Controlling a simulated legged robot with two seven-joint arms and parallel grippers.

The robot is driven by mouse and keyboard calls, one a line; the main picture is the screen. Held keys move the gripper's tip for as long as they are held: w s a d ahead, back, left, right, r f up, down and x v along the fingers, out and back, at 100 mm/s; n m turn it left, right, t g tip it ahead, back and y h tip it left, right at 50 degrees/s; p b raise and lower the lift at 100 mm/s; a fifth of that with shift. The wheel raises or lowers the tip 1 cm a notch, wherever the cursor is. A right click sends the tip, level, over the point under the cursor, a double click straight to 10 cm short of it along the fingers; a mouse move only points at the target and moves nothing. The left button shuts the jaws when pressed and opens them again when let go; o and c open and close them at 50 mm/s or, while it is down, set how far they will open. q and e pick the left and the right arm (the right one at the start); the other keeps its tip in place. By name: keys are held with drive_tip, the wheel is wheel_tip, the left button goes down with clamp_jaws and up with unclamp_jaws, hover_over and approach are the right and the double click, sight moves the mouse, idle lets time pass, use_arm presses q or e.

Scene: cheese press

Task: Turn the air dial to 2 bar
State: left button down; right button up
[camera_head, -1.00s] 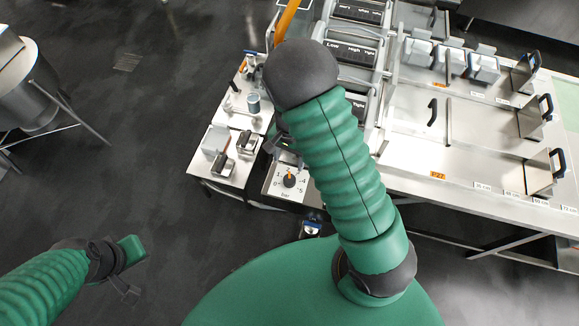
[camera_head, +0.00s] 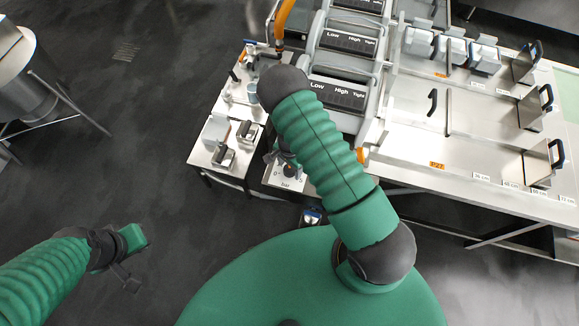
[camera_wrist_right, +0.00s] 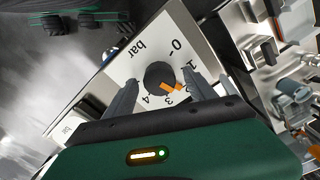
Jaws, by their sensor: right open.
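The air dial is a dark round knob (camera_wrist_right: 158,74) with an orange pointer on a pale plate (camera_wrist_right: 124,70) marked "bar" and numbers. In the right wrist view the pointer is on the side of the 2 and 3; its exact reading is unclear. My right gripper (camera_wrist_right: 160,80) is open, with one finger on each side of the knob; I cannot tell whether they touch it. In the head view my right gripper (camera_head: 283,158) is over the dial plate (camera_head: 274,181) and partly covers the knob. My left gripper (camera_head: 132,268) hangs over the floor, away from the dial.
Left of the dial stand small metal blocks (camera_head: 224,156) on a table. Behind are press units (camera_head: 338,92) labelled Low, High, Tight. A long steel bench (camera_head: 400,165) is at right.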

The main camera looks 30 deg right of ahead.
sight(289, 168)
drive_tip(key=shift+f, duration=0.1)
drive_tip(key=c, duration=1.4)
drive_tip(key=shift+n+b, duration=0.3)
drive_tip(key=shift+n, duration=0.2)
drive_tip(key=o, duration=1.4)
wheel_tip(289, 168, up, 17)
drive_tip(key=shift+w+f, duration=0.1)
